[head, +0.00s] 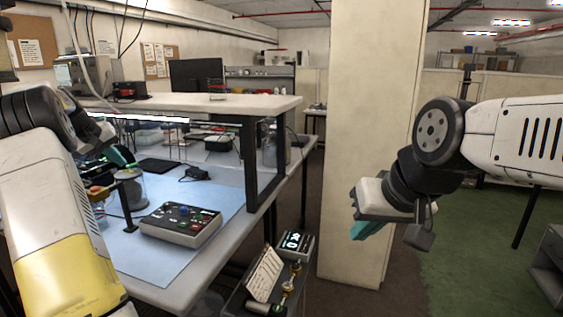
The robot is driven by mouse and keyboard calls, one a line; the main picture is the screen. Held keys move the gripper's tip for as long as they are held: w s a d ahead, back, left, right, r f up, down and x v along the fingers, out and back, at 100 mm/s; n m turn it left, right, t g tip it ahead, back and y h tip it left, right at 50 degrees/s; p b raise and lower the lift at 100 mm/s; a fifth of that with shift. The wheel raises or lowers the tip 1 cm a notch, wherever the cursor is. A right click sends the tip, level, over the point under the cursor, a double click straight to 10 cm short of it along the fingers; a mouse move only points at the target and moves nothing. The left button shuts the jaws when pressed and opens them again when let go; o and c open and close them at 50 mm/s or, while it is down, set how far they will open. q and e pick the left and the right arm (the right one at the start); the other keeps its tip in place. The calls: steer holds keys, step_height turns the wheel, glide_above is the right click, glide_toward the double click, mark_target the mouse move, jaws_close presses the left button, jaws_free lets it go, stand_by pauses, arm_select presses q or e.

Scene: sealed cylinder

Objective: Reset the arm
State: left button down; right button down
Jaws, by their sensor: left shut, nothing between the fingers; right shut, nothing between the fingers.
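My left arm reaches in from the left edge over the workbench. My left gripper (120,156) shows teal fingers, shut and empty, and is partly hidden by my own arm. A clear glass cylinder (133,192) stands on the blue mat just below and beside it; I cannot tell whether they touch. My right arm comes in from the right edge, bent at the wrist. My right gripper (366,229) points down with teal fingers, shut and empty, in free air right of the bench and in front of the pillar.
A button panel (181,224) sits on the blue mat (150,262). A raised shelf (205,103) with a dark post spans the bench. A small cart (243,299) holds a notepad and a display device. A wide pillar (368,120) stands behind my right gripper. Green floor (460,270) lies open at right.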

arm_select(q)
steer(key=s+d+r+m, duration=0.1)
steer(key=s+d+r, duration=0.25)
steer(key=d, duration=0.45)
steer(key=s+d+r+m, duration=0.15)
steer(key=s+d, duration=0.25)
steer(key=d, duration=0.4)
steer(key=s+d+r+m, duration=0.1)
steer(key=s+d+r, duration=0.3)
steer(key=d, duration=0.4)
steer(key=s+d+f+m, duration=0.1)
steer(key=s+d+f, duration=0.1)
steer(key=s+d, duration=0.3)
steer(key=s+d+f+m, duration=0.1)
steer(key=s+d+f, duration=0.2)
steer(key=s, duration=0.9)
steer(key=s+d+f+m+g, duration=0.1)
steer(key=s+d+f, duration=0.2)
steer(key=s+d, duration=0.3)
steer(key=s, duration=0.3)
steer(key=shift+d+f+m+h, duration=0.25)
steer(key=shift+d+m+h, duration=0.05)
steer(key=shift+m+h, duration=0.1)
